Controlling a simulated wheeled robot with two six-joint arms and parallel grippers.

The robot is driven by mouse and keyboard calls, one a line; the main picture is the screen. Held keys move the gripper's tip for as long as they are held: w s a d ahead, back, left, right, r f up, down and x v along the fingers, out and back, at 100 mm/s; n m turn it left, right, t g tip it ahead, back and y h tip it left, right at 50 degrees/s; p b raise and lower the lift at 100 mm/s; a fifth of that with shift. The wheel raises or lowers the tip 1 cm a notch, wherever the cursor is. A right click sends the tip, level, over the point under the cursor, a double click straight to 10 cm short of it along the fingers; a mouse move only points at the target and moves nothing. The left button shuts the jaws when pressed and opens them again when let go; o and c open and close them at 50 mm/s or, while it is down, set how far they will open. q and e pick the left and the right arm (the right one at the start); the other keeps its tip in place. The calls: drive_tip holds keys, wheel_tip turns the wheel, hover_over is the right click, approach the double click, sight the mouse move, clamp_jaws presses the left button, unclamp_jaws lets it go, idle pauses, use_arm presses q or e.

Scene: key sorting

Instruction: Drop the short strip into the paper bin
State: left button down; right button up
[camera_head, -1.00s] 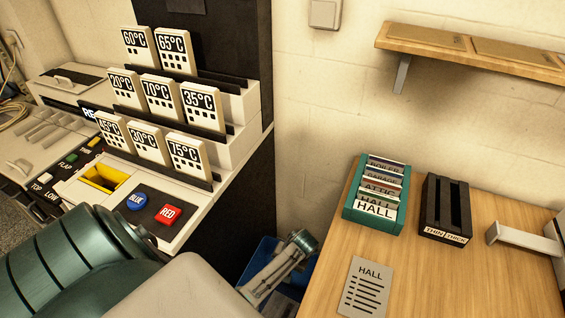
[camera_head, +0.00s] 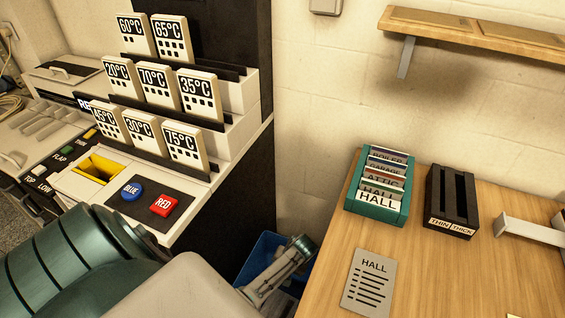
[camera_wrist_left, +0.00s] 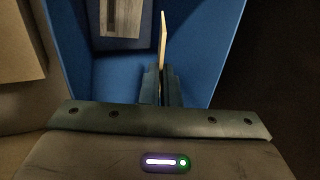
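The blue paper bin (camera_head: 258,255) stands on the floor between the dark-sided cabinet and the wooden desk, and its blue inside fills much of the left wrist view (camera_wrist_left: 205,50). My left gripper (camera_head: 303,243) is over the bin. In the left wrist view its fingers (camera_wrist_left: 162,84) are closed together on a thin pale strip (camera_wrist_left: 162,40), seen edge-on and sticking out beyond the fingertips. A grey-and-dark flat item (camera_wrist_left: 121,22) lies inside the bin. My right gripper is not in view.
The desk (camera_head: 440,285) holds a teal card rack (camera_head: 376,218), a black THIN/THICK holder (camera_head: 447,228), a grey HALL card (camera_head: 369,282) and a pale bracket (camera_head: 530,229). The cabinet with temperature cards and BLUE (camera_head: 131,191) and RED (camera_head: 163,205) buttons stands left.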

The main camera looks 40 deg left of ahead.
use_arm(q)
drive_tip(key=c, duration=1.6)
unclamp_jaws()
drive_tip(key=v, duration=0.7)
drive_tip(key=shift+d+r, duration=0.1)
drive_tip(key=shift+r, duration=0.1)
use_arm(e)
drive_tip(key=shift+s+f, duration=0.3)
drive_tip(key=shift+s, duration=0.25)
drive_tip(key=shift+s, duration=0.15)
